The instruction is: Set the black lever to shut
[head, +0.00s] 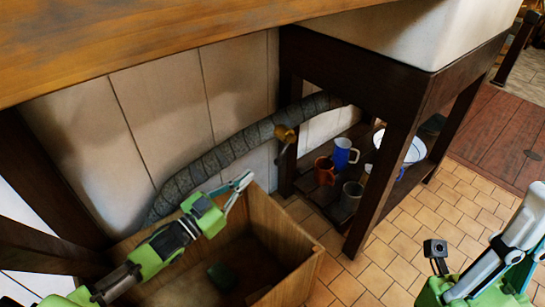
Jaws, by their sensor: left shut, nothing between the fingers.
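A brass-yellow valve (286,133) sits on a thick grey wrapped pipe (225,152) that slants up to the right along the wall. A small dark piece, seemingly the black lever (281,154), hangs downward from the valve, at an angle to the pipe; it is too small to read its exact setting. My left gripper (243,181) is shut and empty, below and left of the lever, apart from it, above the wooden box. My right gripper (525,225) is only partly in view at the lower right, far from the valve; its fingertips are unclear.
An open wooden box (291,254) stands under the pipe, with a dark green item (222,276) inside. Right of the valve, a dark wooden stand (387,170) holds an orange mug (324,171), a blue mug (344,153) and other crockery. A wooden counter (150,40) overhangs above.

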